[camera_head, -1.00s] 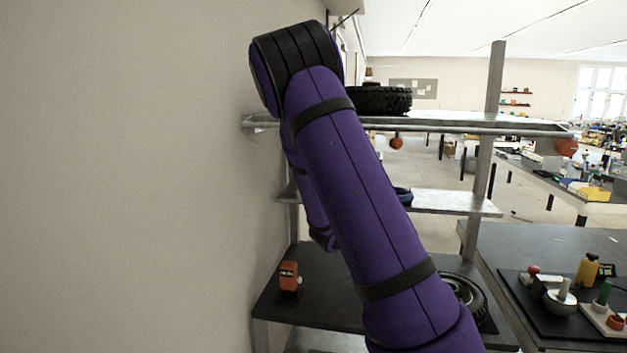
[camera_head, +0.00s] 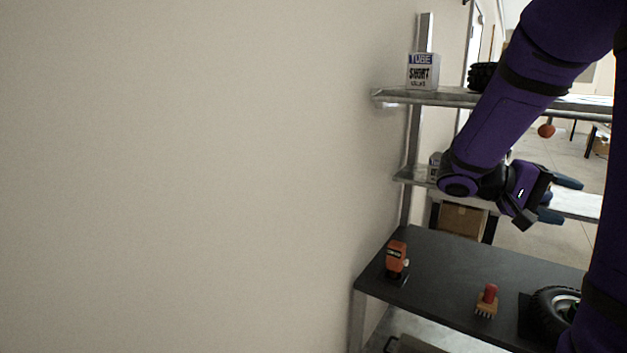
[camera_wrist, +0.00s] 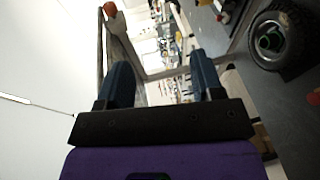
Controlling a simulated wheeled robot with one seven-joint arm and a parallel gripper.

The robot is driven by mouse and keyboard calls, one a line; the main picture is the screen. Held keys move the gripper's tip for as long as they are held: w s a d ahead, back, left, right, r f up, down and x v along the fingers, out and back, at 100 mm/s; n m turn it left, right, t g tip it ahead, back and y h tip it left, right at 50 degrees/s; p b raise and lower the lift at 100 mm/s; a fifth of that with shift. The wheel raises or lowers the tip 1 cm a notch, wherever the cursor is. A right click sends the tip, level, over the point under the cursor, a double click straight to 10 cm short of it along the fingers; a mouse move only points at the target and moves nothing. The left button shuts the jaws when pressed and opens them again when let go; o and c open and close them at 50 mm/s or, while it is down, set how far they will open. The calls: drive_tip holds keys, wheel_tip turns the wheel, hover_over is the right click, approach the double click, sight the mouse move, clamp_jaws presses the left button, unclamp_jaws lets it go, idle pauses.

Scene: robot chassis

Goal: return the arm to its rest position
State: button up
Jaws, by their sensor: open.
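My gripper (camera_head: 562,199) is at the end of my purple arm, in front of the shelf unit's middle shelf and above the dark workbench. Its two blue fingers are apart with nothing between them. In the wrist view my gripper (camera_wrist: 160,82) also shows open and empty, with the room behind it. My arm comes down from the upper right of the head view and covers part of the shelves.
The dark workbench (camera_head: 450,272) holds an orange and black device (camera_head: 396,262), a red-handled brush (camera_head: 487,300) and a wheel (camera_head: 556,308). A white tube box (camera_head: 422,72) and a black tire (camera_head: 482,76) stand on the top shelf (camera_head: 440,97). A bare wall (camera_head: 180,180) fills the left.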

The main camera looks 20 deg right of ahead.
drive_tip(key=s+a+r+n+t+y, duration=0.1)
drive_tip(key=a+t+y, duration=0.5)
drive_tip(key=a, duration=0.6)
drive_tip(key=s+a+r+n+t+y, duration=0.1)
drive_tip(key=s+a+n+t+y, duration=0.3)
drive_tip(key=a, duration=0.9)
drive_tip(key=n+t+y, duration=0.2)
drive_tip(key=t+y, duration=0.1)
drive_tip(key=t, duration=0.1)
drive_tip(key=shift+s+r+t, duration=0.2)
drive_tip(key=shift+s+t, duration=0.1)
drive_tip(key=shift+s, duration=0.05)
drive_tip(key=shift+c, duration=0.4)
